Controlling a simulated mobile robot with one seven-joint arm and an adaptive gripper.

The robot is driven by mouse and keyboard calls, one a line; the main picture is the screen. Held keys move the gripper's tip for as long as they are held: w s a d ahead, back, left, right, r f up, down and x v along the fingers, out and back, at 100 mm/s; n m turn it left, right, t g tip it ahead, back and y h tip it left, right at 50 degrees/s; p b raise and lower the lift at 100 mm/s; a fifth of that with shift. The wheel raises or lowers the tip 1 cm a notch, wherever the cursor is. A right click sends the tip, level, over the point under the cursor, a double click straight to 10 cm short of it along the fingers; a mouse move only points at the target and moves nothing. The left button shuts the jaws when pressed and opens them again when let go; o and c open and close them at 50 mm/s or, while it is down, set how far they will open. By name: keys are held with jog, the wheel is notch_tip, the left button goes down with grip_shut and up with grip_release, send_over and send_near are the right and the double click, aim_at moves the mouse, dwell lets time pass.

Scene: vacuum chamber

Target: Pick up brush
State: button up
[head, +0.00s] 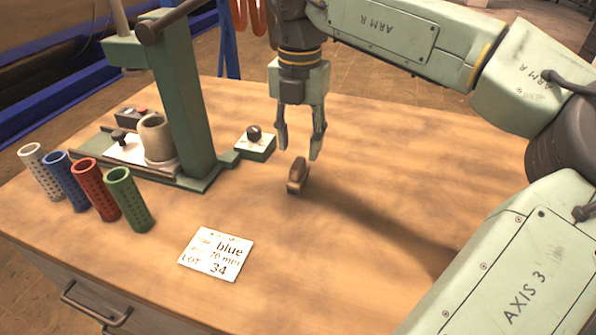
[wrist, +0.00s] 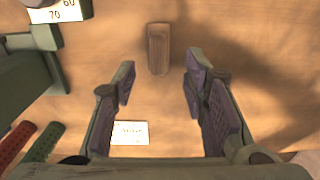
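The brush (head: 298,175) is a small brown wooden piece on the bare table top, near the middle of the head view. In the wrist view the brush (wrist: 158,50) shows as a wooden block at the upper middle, beyond the fingertips and roughly in line with the gap between them. My gripper (head: 300,150) points down just above and behind the brush in the head view. Its fingers are apart with nothing between them, as the wrist view (wrist: 158,85) also shows. The brush's underside is hidden.
A green press (head: 185,110) with a grey cup (head: 157,138) stands to the left, beside a small green block with a dark knob (head: 255,145). Several perforated tubes (head: 122,200) stand at the far left. A label card (head: 216,254) lies in front. The table's right side is clear.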

aim_at(298, 162)
notch_tip(298, 162, down, 6)
jog(key=shift+a+r+p, duration=0.1)
jog(key=shift+a+p, duration=0.05)
jog(key=shift+p, duration=0.6)
grip_shut()
